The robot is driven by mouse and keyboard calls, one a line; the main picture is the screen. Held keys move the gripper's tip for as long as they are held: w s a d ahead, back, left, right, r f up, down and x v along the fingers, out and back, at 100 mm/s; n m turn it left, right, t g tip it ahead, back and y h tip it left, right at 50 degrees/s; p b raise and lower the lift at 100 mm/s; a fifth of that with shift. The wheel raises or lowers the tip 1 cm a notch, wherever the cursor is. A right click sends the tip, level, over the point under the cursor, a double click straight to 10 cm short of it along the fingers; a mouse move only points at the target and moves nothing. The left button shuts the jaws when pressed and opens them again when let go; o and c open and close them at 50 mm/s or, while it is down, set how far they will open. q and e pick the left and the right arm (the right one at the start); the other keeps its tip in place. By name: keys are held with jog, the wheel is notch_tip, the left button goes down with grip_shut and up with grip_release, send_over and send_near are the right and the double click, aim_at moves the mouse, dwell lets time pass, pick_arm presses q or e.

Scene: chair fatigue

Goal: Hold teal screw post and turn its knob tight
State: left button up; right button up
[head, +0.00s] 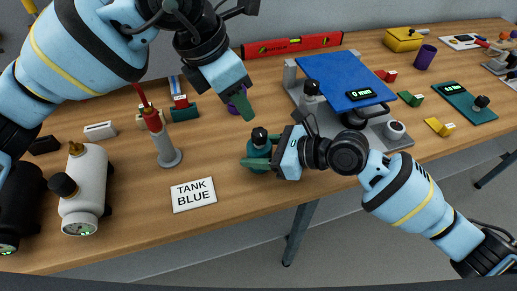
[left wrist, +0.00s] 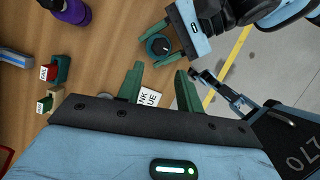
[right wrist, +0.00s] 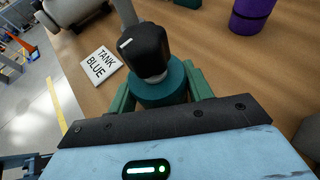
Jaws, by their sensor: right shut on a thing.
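The teal screw post (head: 257,157) stands near the table's front edge, with its black knob (head: 259,135) on top. My right gripper (head: 268,162) is shut around the teal body from the right. In the right wrist view the teal body (right wrist: 160,88) sits between the fingers, and the black knob (right wrist: 146,46) with a white mark is above them. My left gripper (head: 244,108) is above and behind the post, empty, fingers pointing down. In the left wrist view its fingers (left wrist: 160,82) are apart, and the knob (left wrist: 158,45) is beyond their tips, not between them.
A "TANK BLUE" card (head: 194,195) lies left of the post. A grey stand with a red-handled tool (head: 158,135) and a white canister (head: 85,190) are further left. A blue-topped platform (head: 340,80) stands close on the right. A purple cylinder (head: 240,102) is behind my left gripper.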

aim_at(260, 132)
pick_arm(q)
jog(key=shift+o, duration=1.7)
jog(key=shift+n, duration=0.3)
jog(key=d+r+n+y, duration=0.1)
jog(key=n, duration=0.6)
jog(key=w+d+r+n+g+y, duration=0.1)
jog(key=n, duration=0.6)
jog(key=d+r+n+y, duration=0.1)
jog(key=n, duration=0.7)
jog(key=shift+w+d+r+g+y, duration=0.15)
jog(key=shift+w+d+g+y, duration=0.15)
jog(key=shift+w+d+g, duration=0.1)
notch_tip(260, 132, down, 12)
jog(key=shift+f, duration=0.1)
jog(key=shift+c, duration=0.4)
jog(key=c, duration=0.9)
